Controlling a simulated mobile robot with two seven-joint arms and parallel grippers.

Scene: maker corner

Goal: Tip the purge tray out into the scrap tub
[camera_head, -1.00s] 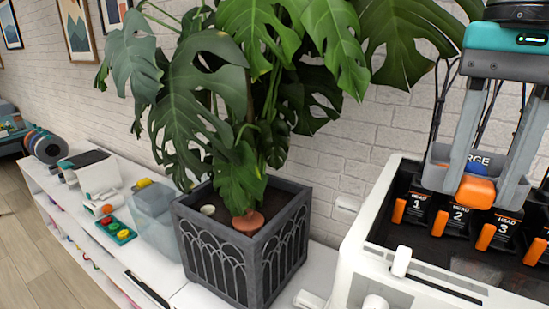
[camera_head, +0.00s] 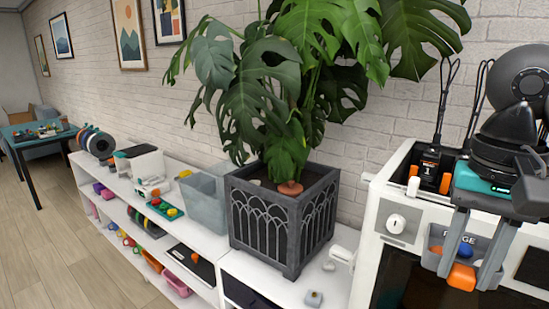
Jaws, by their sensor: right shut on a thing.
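The purge tray (camera_head: 436,262) is a small grey tray with lettering that reads partly as "PURGE". A blue piece (camera_head: 465,250) shows at its top, and an orange block-like part (camera_head: 461,277) sits at its front. My right gripper (camera_head: 464,275) points down and is shut on the tray, one finger on each side of the orange part. The tray is held roughly level in front of the white machine. A translucent grey tub (camera_head: 204,198), apparently the scrap tub, stands on the white shelf left of the plant; its inside is mostly hidden. My left gripper is out of view.
A large leafy plant in a dark square planter (camera_head: 262,222) stands between the tub and the white machine (camera_head: 395,205). A white handle-like item (camera_head: 341,255) and a small grey block (camera_head: 314,298) lie on the shelf. Spools and small trays line its far end.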

